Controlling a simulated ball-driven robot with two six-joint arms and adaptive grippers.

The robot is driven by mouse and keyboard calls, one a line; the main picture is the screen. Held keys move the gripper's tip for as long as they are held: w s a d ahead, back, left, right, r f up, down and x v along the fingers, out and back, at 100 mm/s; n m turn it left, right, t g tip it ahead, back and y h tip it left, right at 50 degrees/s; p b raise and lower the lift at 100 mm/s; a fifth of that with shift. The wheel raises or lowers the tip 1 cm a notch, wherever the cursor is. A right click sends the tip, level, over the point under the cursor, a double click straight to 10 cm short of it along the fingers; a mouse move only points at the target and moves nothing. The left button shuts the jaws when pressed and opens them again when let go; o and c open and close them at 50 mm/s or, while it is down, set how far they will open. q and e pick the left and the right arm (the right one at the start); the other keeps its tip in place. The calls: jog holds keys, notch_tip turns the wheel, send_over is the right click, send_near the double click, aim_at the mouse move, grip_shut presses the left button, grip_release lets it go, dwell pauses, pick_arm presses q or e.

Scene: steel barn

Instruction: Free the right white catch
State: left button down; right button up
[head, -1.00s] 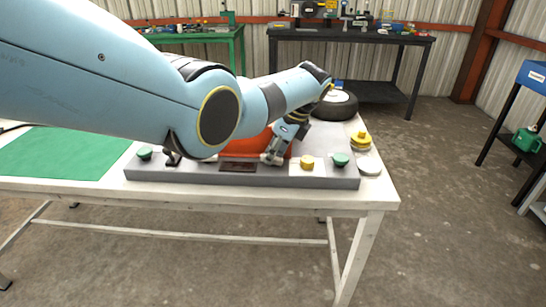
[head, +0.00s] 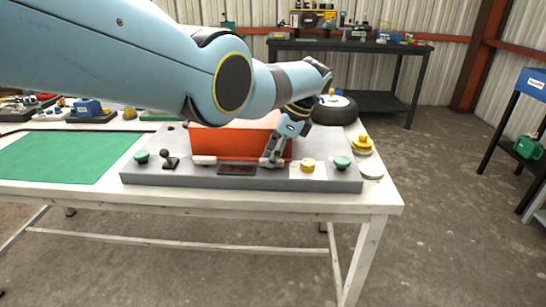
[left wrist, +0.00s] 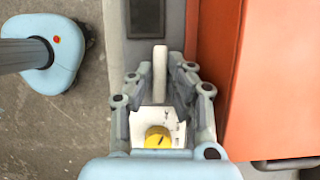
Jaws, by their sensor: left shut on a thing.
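The orange-red box (head: 228,141) stands on a grey base plate (head: 215,183) on the white table. A white catch (head: 204,160) shows at its front left. My left gripper (head: 271,161) reaches down at the box's front right. In the left wrist view its fingers (left wrist: 160,78) stand on either side of the white lever of the right catch (left wrist: 159,66). The gripper is shut on this catch. In the head view the fingers mostly hide the right catch. My right gripper is not in view.
A yellow knob (head: 307,166) sits just right of the gripper, with a green knob (head: 342,162) beyond. A dark plaque (head: 238,168) lies left of the fingers. A black lever (head: 170,161) and another green knob (head: 142,156) are at the left. A green mat (head: 60,155) lies clear.

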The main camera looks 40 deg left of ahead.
pick_arm(q)
jog(key=c, duration=1.6)
grip_release()
jog(key=v, duration=1.2)
jog(key=shift+f, duration=0.1)
